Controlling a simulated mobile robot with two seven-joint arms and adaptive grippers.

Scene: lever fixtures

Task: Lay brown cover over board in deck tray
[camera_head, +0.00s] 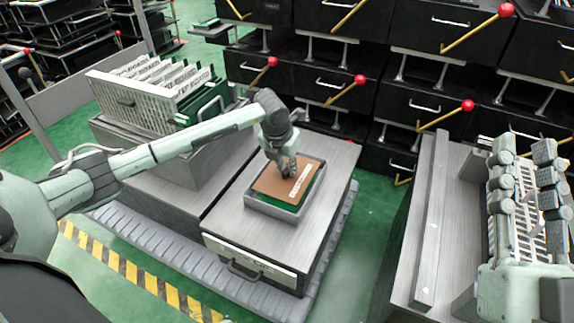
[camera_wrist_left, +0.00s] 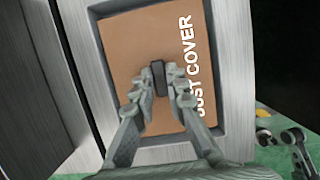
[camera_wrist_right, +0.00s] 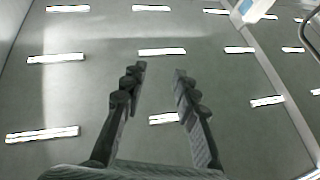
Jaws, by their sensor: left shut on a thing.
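The brown cover (camera_head: 280,183) with white lettering is over the grey deck tray (camera_head: 262,208). A green strip of the board (camera_head: 312,187) shows beside the cover, and the rest of the board is hidden. My left gripper (camera_head: 287,175) is shut on the dark upright grip at the cover's middle. In the left wrist view the cover (camera_wrist_left: 125,55) lies within the tray's grey rim (camera_wrist_left: 233,60), and my left gripper (camera_wrist_left: 160,80) hides part of the lettering. I cannot tell whether the cover touches the board. My right gripper (camera_wrist_right: 157,85) is open and empty, pointing at the ceiling.
The tray stands on a grey metal cabinet top (camera_head: 325,160). To its left is a rack with upright green boards (camera_head: 160,90). Black drawers with red-knobbed yellow levers (camera_head: 340,85) stand behind. A grey bench (camera_head: 425,230) is at the right.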

